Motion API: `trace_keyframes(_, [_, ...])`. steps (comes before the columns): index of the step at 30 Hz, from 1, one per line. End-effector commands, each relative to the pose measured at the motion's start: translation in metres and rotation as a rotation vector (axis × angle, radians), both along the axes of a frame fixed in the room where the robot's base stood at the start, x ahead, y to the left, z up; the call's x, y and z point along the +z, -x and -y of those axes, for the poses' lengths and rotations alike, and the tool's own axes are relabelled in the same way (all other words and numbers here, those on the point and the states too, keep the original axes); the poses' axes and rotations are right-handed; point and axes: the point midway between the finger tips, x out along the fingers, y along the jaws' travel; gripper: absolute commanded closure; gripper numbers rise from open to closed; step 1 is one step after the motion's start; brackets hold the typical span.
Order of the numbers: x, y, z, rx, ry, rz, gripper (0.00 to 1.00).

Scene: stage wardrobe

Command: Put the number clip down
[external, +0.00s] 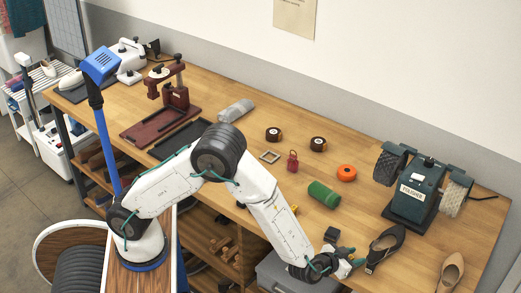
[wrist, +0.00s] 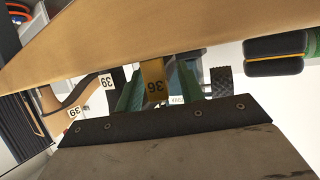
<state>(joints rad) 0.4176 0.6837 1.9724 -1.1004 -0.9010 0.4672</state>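My gripper (external: 352,264) is low at the front edge of the workbench, just left of a black high-heeled shoe (external: 385,246). In the wrist view its two green fingers (wrist: 155,88) stand on either side of a mustard-yellow number clip (wrist: 153,78) marked 36, which appears upside down. The fingers look shut on the clip. I cannot make out the clip in the external view. A dark shoe (wrist: 65,103) with white tags marked 39 shows left of the fingers in the wrist view.
The wooden workbench (external: 235,185) has free room at its middle front. A beige shoe (external: 451,272) lies right of the black one. A green polisher (external: 414,192), green cylinder (external: 323,195), orange roll (external: 346,173) and red padlock (external: 292,161) stand behind. A grey bin (external: 285,278) is below.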

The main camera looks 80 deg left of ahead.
Motion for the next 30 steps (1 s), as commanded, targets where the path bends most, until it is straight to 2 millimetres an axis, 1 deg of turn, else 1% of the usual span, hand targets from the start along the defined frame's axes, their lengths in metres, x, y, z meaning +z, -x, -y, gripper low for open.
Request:
trace_keyframes(7, [0.001, 0.000, 0.000, 0.000, 0.000, 0.000, 0.63])
trace_keyframes(10, [0.003, 0.005, 0.003, -0.002, 0.000, 0.001, 0.63])
trace_keyframes(14, [0.011, 0.021, 0.011, -0.003, -0.001, 0.002, 0.63])
trace_keyframes(18, [0.022, 0.039, 0.025, -0.004, 0.001, 0.002, 0.63])
trace_keyframes(21, [0.027, 0.051, 0.031, -0.003, 0.000, 0.001, 0.63])
trace_keyframes(25, [0.033, 0.060, 0.034, -0.005, 0.004, 0.001, 0.63])
trace_keyframes(26, [0.035, 0.060, 0.035, -0.010, 0.011, 0.000, 0.63])
trace_keyframes(28, [0.046, 0.060, 0.035, -0.035, 0.044, -0.006, 0.63])
trace_keyframes(30, [0.063, 0.059, 0.036, -0.086, 0.100, -0.018, 0.63])
